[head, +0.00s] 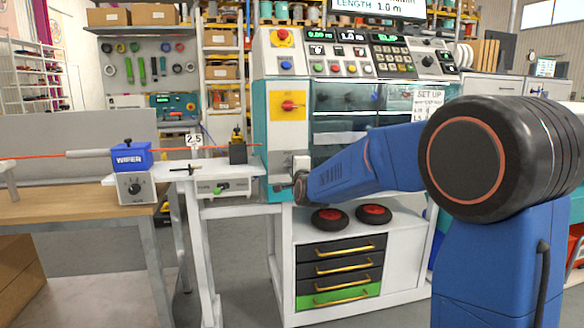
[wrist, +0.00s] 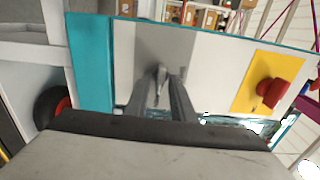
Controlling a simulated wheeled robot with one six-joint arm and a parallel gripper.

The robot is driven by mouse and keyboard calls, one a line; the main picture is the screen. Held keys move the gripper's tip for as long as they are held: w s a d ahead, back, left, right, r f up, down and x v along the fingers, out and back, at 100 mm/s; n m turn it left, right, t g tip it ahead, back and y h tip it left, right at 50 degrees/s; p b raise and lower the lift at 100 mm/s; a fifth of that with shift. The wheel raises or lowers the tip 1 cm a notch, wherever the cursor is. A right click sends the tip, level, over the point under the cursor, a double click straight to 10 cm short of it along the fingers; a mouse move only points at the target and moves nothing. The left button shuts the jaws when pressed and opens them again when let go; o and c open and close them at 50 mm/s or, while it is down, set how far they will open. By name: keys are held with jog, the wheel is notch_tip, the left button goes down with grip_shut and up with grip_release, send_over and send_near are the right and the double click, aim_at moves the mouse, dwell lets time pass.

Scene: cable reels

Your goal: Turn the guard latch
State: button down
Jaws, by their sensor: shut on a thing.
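The guard latch (wrist: 161,72) is a small grey metal handle on the machine's pale front panel, in front of a grey plate (wrist: 178,38). In the wrist view my gripper (wrist: 162,80) has its two dark fingers on either side of the latch, shut on it. In the head view my gripper (head: 299,186) is up against the machine's left front, below the yellow plate; there the latch is hidden or too small to make out. The latch's exact angle is hard to tell.
A red rotary switch (head: 291,105) sits on a yellow plate above my gripper; the switch also shows in the wrist view (wrist: 272,92). Two red-hubbed black wheels (head: 330,218) lie on the cabinet below. A blue measuring unit (head: 131,157) with a red cable stands left.

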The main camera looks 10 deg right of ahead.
jog(key=shift+f, duration=0.1)
jog(key=c, duration=1.8)
grip_release()
jog(key=shift+c, duration=0.2)
jog(key=s, duration=1.7)
jog(key=shift+s, duration=0.25)
jog(key=s+d+f+n+g, duration=0.2)
jog(key=s+f+n+g, duration=0.2)
jog(key=s, duration=0.9)
jog(key=s+d+f+n+g, duration=0.2)
jog(key=s+f+n+g, duration=0.2)
jog(key=s+f+n, duration=0.4)
jog(key=s+d+f+n+g, duration=0.2)
jog(key=s+f+n+g, duration=0.3)
jog(key=s, duration=1.3)
notch_tip(320, 180, down, 2)
jog(key=shift+d+f+n, duration=0.25)
jog(key=shift+d+n, duration=0.1)
jog(key=shift+n, duration=0.25)
